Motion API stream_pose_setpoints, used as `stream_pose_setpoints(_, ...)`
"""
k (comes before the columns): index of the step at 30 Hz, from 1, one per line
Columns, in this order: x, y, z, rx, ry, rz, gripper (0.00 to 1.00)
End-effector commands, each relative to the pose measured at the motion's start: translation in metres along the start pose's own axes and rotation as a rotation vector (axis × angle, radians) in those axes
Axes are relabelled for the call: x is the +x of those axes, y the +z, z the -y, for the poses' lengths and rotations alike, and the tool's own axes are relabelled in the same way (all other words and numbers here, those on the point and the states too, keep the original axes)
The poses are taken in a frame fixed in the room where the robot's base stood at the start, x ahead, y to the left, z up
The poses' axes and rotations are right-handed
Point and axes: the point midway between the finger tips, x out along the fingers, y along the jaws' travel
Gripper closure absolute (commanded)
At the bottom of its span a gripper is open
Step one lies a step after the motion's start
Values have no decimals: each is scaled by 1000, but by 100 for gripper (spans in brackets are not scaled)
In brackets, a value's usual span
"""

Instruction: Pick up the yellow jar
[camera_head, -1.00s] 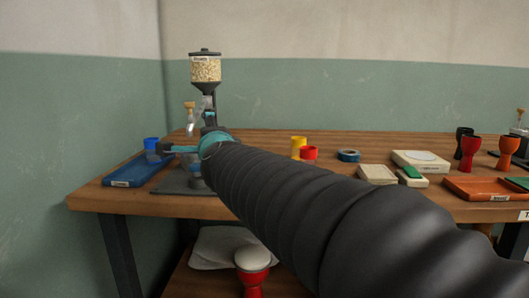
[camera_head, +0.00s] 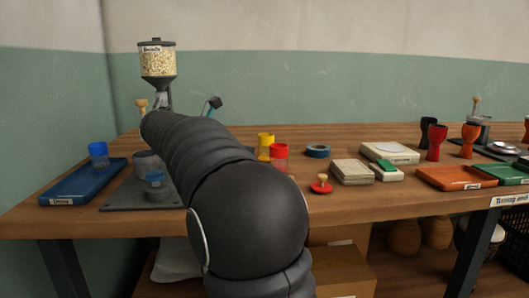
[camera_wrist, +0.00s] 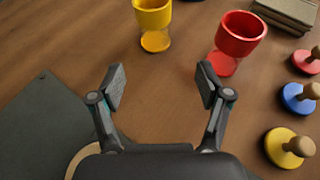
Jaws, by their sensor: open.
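The yellow jar (camera_head: 265,146) has a yellow top and a clear lower part, and stands upright on the wooden table. In the wrist view the yellow jar (camera_wrist: 154,22) is at the top, ahead of my gripper and apart from it. My gripper (camera_wrist: 160,82) is open and empty, its two fingers spread over bare tabletop. In the head view only a small part of my gripper (camera_head: 211,104) shows past my arm. A red jar (camera_wrist: 236,40) stands to the right of the yellow one, also seen in the head view (camera_head: 279,157).
Red (camera_wrist: 306,60), blue (camera_wrist: 299,97) and yellow (camera_wrist: 289,147) knobbed pieces lie to the right. A grey mat (camera_wrist: 40,128) is at left. A blue tray (camera_head: 83,183) holds a blue jar (camera_head: 99,154). A bead dispenser (camera_head: 157,62) stands behind. Blue tape (camera_head: 317,151) lies right of the jars.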

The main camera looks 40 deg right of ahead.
Motion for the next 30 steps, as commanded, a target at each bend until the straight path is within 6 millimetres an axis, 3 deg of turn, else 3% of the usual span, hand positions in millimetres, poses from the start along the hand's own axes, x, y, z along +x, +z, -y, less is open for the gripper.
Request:
stream_pose_setpoints(9,54,1,-1,-4,1,2,23)
stream_pose_setpoints(19,73,5,-2,-2,-1,2,23)
stream_pose_setpoints(30,116,15,-6,-3,-1,2,23)
